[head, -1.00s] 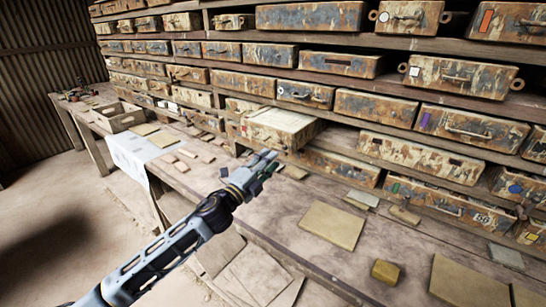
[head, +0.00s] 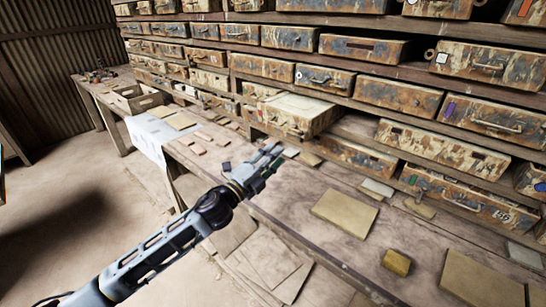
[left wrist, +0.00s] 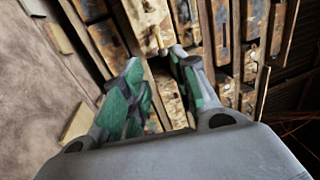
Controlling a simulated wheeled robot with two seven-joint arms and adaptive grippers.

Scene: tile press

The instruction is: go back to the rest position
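My left gripper (head: 268,160) is above the wooden workbench (head: 290,205), in front of the drawer shelves. Its two fingers are apart with nothing between them. In the left wrist view the gripper (left wrist: 158,72) shows its green-padded fingers spread, with drawer fronts visible through the gap. My left arm reaches in from the lower left of the head view. My right gripper is not in view.
Shelves of rusty drawers line the bench's back; one drawer (head: 300,115) sticks out past its neighbours. A flat tan tile (head: 345,212), a yellowish block (head: 396,262) and a larger slab (head: 480,280) lie on the bench. A wooden crate (head: 137,99) stands farther left. Floor is open at left.

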